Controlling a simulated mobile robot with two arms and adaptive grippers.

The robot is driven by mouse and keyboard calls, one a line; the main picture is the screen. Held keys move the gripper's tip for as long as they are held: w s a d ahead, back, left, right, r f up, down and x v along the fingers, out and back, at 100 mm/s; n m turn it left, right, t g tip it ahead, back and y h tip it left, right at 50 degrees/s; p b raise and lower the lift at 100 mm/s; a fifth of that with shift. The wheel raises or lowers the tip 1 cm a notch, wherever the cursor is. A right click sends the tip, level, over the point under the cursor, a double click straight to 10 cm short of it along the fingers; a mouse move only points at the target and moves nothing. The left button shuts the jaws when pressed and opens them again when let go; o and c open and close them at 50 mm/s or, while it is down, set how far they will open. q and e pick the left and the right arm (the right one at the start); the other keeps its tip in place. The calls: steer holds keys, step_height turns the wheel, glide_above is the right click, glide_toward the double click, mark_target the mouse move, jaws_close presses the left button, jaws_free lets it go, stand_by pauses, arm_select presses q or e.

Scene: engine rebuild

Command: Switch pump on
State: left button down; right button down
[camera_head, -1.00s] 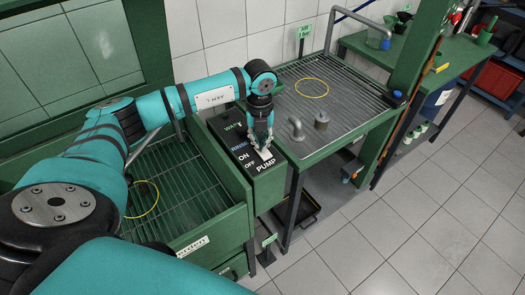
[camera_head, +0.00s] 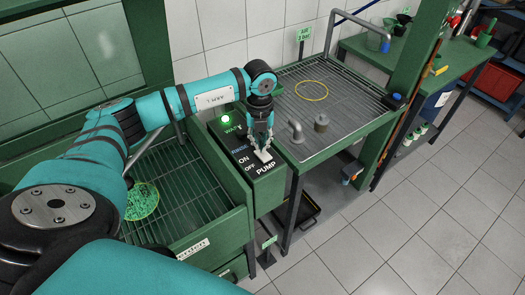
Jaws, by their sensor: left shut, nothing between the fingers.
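The pump control panel (camera_head: 231,160) is a black plate on a green housing, lettered WASH or similar, RINSE, ON, OFF and PUMP. A pale switch (camera_head: 264,155) sits beside the PUMP lettering. My left gripper (camera_head: 261,149) is shut and empty, pointing down with its fingertips at the switch; they appear to touch it. Part of the switch is hidden behind the fingers. A green lamp (camera_head: 226,120) at the far end of the panel is lit. My right gripper is not in view.
A grated green basin (camera_head: 185,190) lies left of the panel, with a bright green patterned disc (camera_head: 141,201) on its grating. A grated drain table (camera_head: 340,115) with a yellow ring (camera_head: 312,90), a bent pipe (camera_head: 295,130) and a grey cylinder (camera_head: 321,123) is to the right.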

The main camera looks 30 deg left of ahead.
arm_select(q)
steer(key=shift+r+p, duration=1.45)
steer(key=shift+r, duration=1.2)
